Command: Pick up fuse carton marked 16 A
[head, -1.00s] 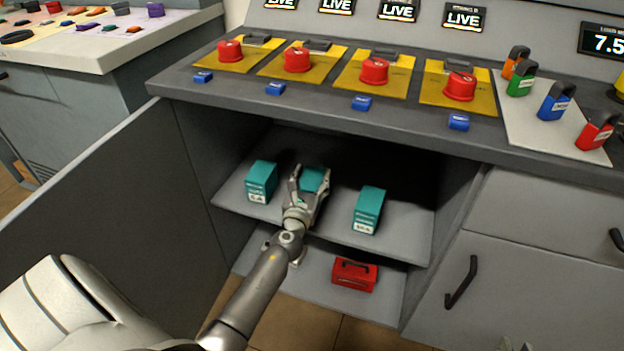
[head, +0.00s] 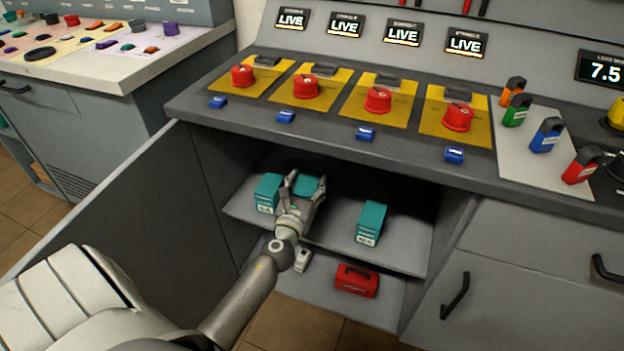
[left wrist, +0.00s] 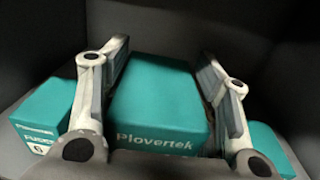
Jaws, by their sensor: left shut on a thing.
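Three teal cartons are in the open cabinet. My left gripper (head: 304,180) is shut on the middle carton (head: 308,186), with one finger on each side. In the left wrist view this carton (left wrist: 158,105) reads "Plovertek"; its rating is hidden. The left carton (head: 268,190) stands close beside the gripper; in the left wrist view this carton (left wrist: 42,122) shows a 6. The right carton (head: 371,222) stands apart on the shelf; its label is too small to read surely. I cannot tell whether the held carton touches the shelf. My right gripper is not in view.
The cabinet's upper shelf (head: 405,250) is free around the right carton. A red box (head: 356,281) lies on the lower shelf. The open door (head: 120,215) stands to the left. The counter edge (head: 330,142) with red switches overhangs the opening.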

